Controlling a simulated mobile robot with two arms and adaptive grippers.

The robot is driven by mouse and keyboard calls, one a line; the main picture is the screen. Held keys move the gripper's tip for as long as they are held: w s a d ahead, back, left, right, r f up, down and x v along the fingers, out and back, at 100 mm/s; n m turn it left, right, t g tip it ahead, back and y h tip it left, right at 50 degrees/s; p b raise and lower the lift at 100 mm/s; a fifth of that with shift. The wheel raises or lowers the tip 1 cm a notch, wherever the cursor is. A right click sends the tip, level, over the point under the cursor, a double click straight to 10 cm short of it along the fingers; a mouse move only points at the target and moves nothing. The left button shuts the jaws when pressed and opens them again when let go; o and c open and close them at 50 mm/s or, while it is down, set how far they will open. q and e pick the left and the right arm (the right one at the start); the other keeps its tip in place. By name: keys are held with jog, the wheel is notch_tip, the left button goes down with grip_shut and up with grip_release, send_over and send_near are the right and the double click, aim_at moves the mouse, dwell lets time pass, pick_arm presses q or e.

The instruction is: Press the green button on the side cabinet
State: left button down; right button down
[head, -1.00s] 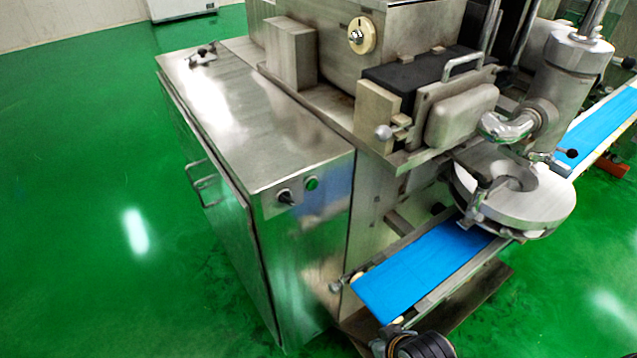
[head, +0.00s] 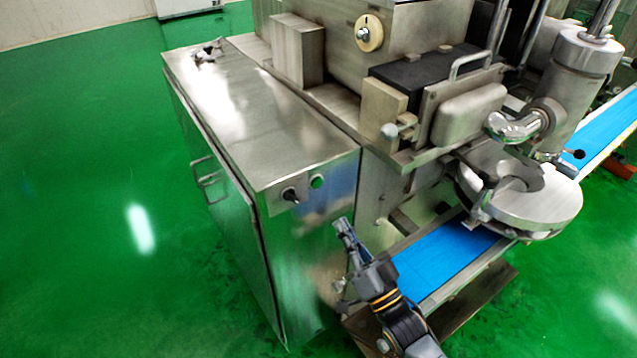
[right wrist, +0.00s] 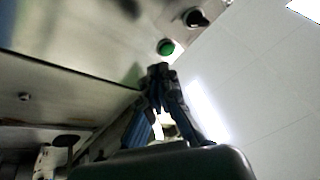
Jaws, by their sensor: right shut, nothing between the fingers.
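The green button (head: 317,182) is on the upper front face of the steel side cabinet (head: 270,150), just right of a dark rotary switch (head: 290,195). My right gripper (head: 341,222) is below and to the right of the button in the head view, apart from it. In the right wrist view, the gripper's fingertips (right wrist: 160,72) are together and empty, with the green button (right wrist: 166,47) just beyond them and the dark switch (right wrist: 195,18) further up. My left gripper is not in view.
A blue conveyor belt (head: 440,262) runs right of the cabinet, beneath the machine's round steel disc (head: 530,205). A door handle (head: 204,172) sticks out of the cabinet's left side. Green floor (head: 90,220) lies open at the left.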

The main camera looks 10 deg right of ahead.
aim_at(317, 183)
jog(key=shift+s+d+r+n+t+y, duration=0.1)
jog(key=shift+s+d+r+t+y, duration=0.05)
jog(key=shift+s+r+t+y, duration=0.55)
jog(key=shift+s+d+r+n+t+y, duration=0.1)
jog(key=shift+s+d+r+t+y, duration=0.2)
jog(key=shift+r+y, duration=0.55)
jog(key=shift+s+d+r+n+t+y, duration=0.1)
jog(key=shift+s+r+t+y, duration=0.45)
jog(key=shift+r+y, duration=0.25)
jog(key=w+a+b, duration=0.3)
jog(key=w, duration=0.5)
jog(key=shift+w, duration=0.1)
jog(key=shift+w+a+b, duration=0.2)
jog(key=shift+w+b, duration=0.2)
jog(key=shift+b, duration=0.05)
